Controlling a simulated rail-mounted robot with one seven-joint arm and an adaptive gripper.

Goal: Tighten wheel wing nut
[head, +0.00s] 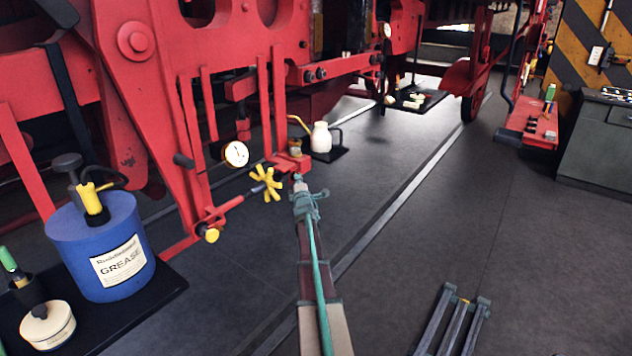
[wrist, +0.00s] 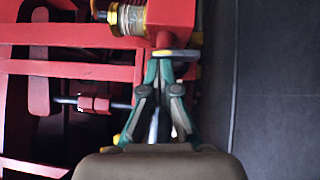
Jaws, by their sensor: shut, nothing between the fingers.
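The wheel wing nut (head: 266,182) is a yellow, several-armed piece on a thin shaft at the red frame, just left of my gripper (head: 298,183) in the head view. A small gap seems to lie between them, but depth is unclear. In the wrist view my gripper (wrist: 172,58) is shut and empty, its green-grey fingers meeting below a red block (wrist: 173,18). In that view the wing nut cannot be made out clearly; only small yellow bits show beside the fingers, and the fingers hide what is behind them.
Left are a blue grease can (head: 100,245) and a white-lidded tin (head: 47,325). A dial gauge (head: 236,154), a small oil cup (head: 294,147) and a white oil jug (head: 321,138) stand near the wing nut. The floor (head: 430,220) to the right is mostly clear.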

